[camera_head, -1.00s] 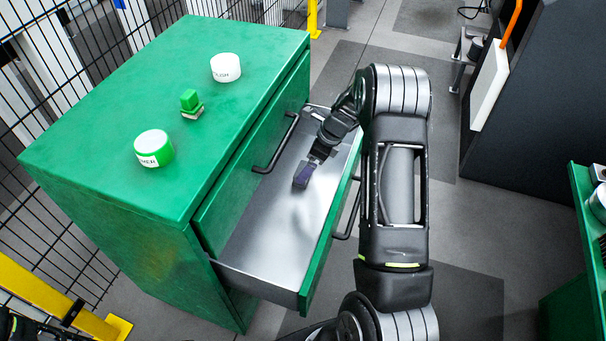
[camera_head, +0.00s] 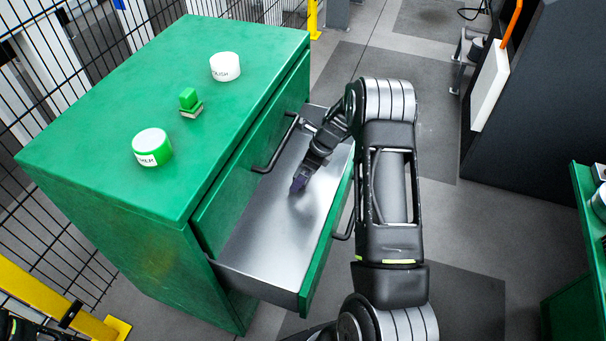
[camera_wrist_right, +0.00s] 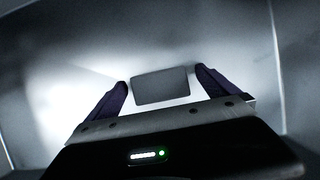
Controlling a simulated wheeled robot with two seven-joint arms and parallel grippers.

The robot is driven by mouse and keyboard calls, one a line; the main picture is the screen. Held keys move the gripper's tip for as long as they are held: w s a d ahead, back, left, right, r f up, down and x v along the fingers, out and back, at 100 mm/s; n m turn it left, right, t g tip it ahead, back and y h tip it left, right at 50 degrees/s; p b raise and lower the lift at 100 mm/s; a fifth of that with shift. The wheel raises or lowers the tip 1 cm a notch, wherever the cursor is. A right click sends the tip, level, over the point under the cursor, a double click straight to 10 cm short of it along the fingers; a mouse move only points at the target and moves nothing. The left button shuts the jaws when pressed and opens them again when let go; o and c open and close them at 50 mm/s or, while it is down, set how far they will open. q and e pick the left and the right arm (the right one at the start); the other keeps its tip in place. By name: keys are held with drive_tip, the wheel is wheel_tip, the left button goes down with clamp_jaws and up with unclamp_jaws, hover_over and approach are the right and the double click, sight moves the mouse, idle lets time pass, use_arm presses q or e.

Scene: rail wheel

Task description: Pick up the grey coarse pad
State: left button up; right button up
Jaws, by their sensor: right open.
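The grey coarse pad (camera_wrist_right: 160,86) is a small flat dark-grey rectangle on the drawer's metal floor in the right wrist view. It appears between the two dark purple fingertips of my right gripper (camera_wrist_right: 163,84), with a gap on each side. My right gripper (camera_head: 298,185) is open and reaches down inside the open drawer (camera_head: 268,235) in the head view. The pad cannot be made out in the head view. I cannot tell how far the fingertips are above the floor. My left gripper is not in view.
The green cabinet (camera_head: 110,115) has a green-and-white round container (camera_head: 152,147), a white round container (camera_head: 225,67) and a small green block (camera_head: 188,99) on top. The drawer's walls surround my right gripper, and the upper drawer's handle (camera_head: 276,145) juts out beside it.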

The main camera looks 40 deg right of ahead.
drive_tip(key=shift+c, duration=0.5)
drive_tip(key=c, duration=1.4)
